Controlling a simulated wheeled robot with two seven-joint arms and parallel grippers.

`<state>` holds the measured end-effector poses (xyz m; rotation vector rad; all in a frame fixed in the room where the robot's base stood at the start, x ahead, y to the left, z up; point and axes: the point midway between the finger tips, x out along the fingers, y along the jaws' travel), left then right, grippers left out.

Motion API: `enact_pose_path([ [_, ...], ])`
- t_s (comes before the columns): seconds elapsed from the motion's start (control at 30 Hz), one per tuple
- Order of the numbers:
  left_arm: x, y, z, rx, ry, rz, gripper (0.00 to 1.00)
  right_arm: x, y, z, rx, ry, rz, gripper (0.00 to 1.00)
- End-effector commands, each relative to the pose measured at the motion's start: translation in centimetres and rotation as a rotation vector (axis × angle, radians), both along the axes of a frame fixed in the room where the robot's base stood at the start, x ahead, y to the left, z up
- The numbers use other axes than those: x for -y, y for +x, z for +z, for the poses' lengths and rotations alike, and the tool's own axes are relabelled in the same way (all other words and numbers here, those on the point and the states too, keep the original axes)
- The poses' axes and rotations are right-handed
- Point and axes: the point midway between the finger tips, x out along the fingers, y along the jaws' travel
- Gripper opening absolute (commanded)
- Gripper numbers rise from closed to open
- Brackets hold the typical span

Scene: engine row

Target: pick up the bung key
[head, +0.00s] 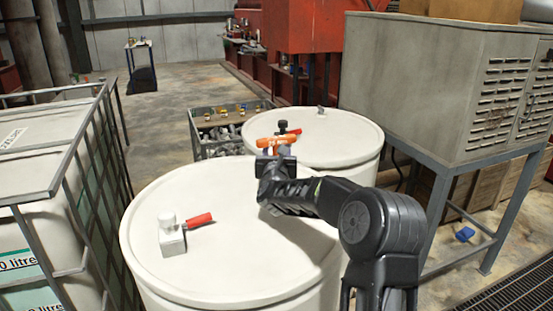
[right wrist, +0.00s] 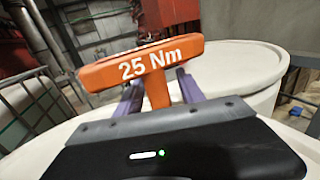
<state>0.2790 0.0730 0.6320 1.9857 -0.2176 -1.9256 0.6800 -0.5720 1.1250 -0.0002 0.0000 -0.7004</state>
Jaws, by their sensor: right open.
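The bung key is an orange T-shaped tool (head: 276,142) with "25 Nm" in white on its crossbar, which shows large in the right wrist view (right wrist: 140,65). My right gripper (head: 275,158) is at the key, over the far side of the near white drum. In the right wrist view the stem of the key stands between the two fingers of my open gripper (right wrist: 158,92), with the crossbar beyond them. The lower end of the stem is hidden, so I cannot tell what it rests in. My left gripper is not in view.
The near white drum (head: 150,215) carries a pale fitting (head: 172,240) with a red handle. A second white drum (head: 345,135) stands behind it. A caged tank (head: 40,165) is at left, a grey cabinet (head: 425,80) at right. A crate of parts (head: 205,135) stands behind.

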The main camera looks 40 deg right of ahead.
Motion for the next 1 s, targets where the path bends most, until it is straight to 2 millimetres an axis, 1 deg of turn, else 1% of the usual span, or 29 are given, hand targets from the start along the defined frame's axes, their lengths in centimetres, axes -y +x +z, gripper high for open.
enact_pose_path([
  [0.47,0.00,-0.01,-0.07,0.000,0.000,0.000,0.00,-0.06,-0.02,-0.04,0.000,0.000,0.000,0.46],
  [1.0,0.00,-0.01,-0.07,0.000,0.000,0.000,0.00,-0.06,-0.03,-0.04,0.000,0.000,0.000,0.01],
])
